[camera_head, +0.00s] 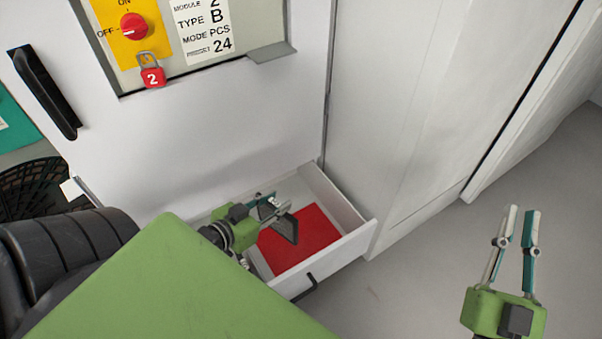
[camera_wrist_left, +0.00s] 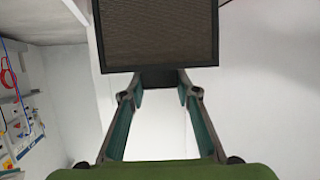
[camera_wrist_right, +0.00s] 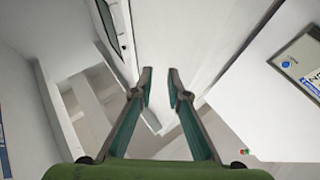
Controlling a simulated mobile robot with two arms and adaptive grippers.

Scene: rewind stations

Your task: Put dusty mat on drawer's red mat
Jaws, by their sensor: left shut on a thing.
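The drawer (camera_head: 350,247) is pulled out of the white cabinet. The red mat (camera_head: 316,238) lies flat on its floor. My left gripper (camera_head: 272,208) is over the drawer, shut on the dusty mat (camera_head: 287,229), a dark framed panel. The mat hangs tilted above the red mat's left part; I cannot tell whether its lower edge touches. In the left wrist view the dusty mat (camera_wrist_left: 157,38) shows a brown mesh face, and the fingers grip a dark tab (camera_wrist_left: 159,78) at its edge. My right gripper (camera_head: 523,212) is open and empty, to the right of the drawer.
The cabinet front (camera_head: 230,120) rises behind the drawer, with a red switch (camera_head: 133,26) and a red padlock (camera_head: 152,76). A black handle (camera_head: 45,92) and a dark basket (camera_head: 38,188) are at left. Grey floor (camera_head: 420,275) is clear right of the drawer.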

